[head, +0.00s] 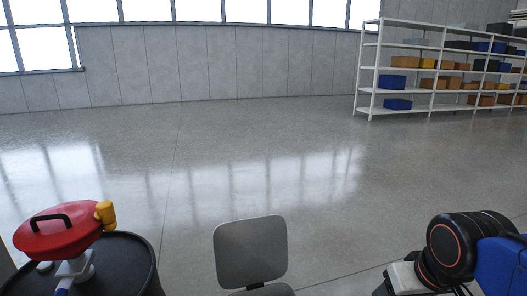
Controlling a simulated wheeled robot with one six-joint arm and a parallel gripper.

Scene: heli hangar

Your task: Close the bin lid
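A round red lid (58,232) with a black handle on top is at the lower left in the head view. It is tilted, with a yellow piece (105,214) at its right edge. A black round bin or drum (146,262) stands below it, its top edge rising behind and to the right. A white piece with a blue part (74,268) is just under the lid's near edge. I cannot tell whether the lid touches the bin. The bin's lower part is cut off by the picture edge. My gripper does not show.
A grey chair (250,252) stands at the bottom middle, right of the bin. White shelves (364,90) with blue, orange and dark boxes stand at the back right. The glossy floor (230,165) between is clear up to the panelled wall.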

